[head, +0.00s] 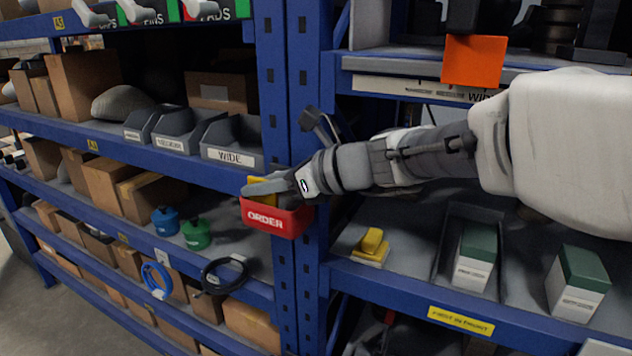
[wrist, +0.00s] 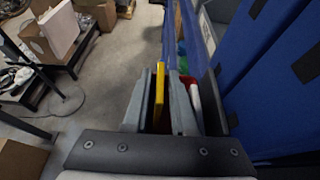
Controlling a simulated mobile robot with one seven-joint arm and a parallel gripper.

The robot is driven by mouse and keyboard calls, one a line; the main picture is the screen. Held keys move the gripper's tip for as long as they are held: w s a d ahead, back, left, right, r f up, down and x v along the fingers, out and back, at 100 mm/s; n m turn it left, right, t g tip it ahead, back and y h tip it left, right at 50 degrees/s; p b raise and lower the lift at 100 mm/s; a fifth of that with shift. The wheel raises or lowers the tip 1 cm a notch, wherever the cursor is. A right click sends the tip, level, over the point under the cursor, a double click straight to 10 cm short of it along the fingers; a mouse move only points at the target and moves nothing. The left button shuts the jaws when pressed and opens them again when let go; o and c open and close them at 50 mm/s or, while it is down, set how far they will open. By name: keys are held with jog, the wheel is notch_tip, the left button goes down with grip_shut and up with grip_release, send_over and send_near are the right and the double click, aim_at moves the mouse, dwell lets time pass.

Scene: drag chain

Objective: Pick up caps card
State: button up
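My gripper (head: 268,187) is at the red bin marked ORDER (head: 275,218), which is fixed at the blue shelf post. A yellow card (head: 262,197) shows at the bin's top, partly hidden by a finger. Red of the bin shows right of the fingers.
Blue shelving stands on both sides of the post (head: 301,90). A yellow block (head: 371,245) and green-and-white boxes (head: 475,255) lie on the right shelf. An orange card (head: 471,62) hangs above my arm.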

grip_shut()
jog(key=shift+r, duration=0.1)
dwell(0.3)
